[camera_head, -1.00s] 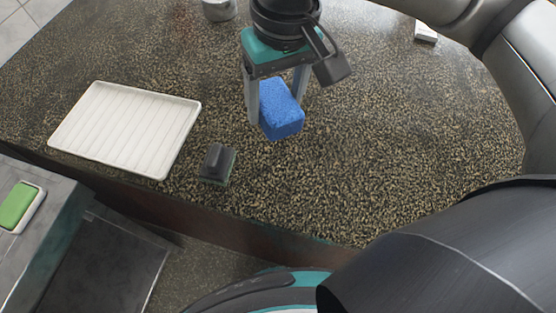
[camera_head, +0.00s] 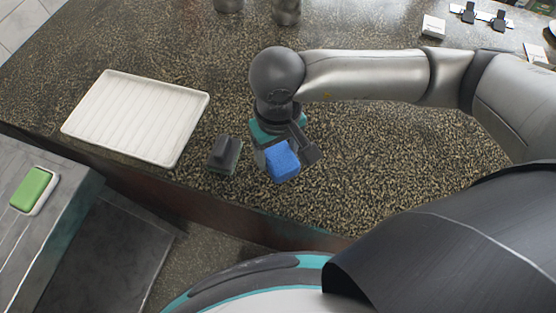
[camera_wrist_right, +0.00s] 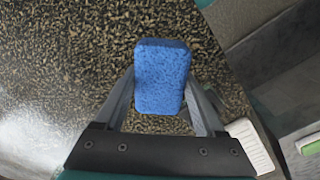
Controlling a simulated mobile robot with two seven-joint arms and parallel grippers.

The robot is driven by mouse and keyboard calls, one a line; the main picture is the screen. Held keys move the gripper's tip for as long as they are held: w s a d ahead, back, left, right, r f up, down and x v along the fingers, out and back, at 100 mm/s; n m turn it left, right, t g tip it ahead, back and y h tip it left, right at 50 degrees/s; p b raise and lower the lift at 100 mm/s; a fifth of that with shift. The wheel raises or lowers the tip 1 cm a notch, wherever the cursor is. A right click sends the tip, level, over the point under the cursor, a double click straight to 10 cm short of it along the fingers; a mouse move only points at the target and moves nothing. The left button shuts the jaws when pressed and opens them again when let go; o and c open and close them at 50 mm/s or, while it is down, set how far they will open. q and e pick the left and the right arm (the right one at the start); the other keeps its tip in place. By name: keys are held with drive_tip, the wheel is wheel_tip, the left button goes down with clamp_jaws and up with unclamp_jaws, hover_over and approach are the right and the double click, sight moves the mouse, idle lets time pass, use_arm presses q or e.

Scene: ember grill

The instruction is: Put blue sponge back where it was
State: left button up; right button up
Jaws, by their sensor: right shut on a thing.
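The blue sponge (camera_head: 282,163) is held by my right gripper (camera_head: 277,154) over the front part of the speckled counter. The sponge also shows in the right wrist view (camera_wrist_right: 161,78), between the two fingers (camera_wrist_right: 160,100). The gripper is shut on it. Whether the sponge touches the counter is hard to tell. My left gripper is in neither view.
A dark-handled scrubber (camera_head: 224,154) lies on the counter (camera_head: 400,190) just left of the sponge. A white ribbed tray (camera_head: 187,130) is farther left. A green sponge in a white holder (camera_head: 34,190) sits on the grey unit at far left. Metal containers (camera_head: 286,12) stand at the back.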

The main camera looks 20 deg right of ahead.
sight(278, 165)
drive_tip(key=shift+f, duration=2.3)
drive_tip(key=shift+f, duration=0.15)
drive_tip(key=o, duration=1.3)
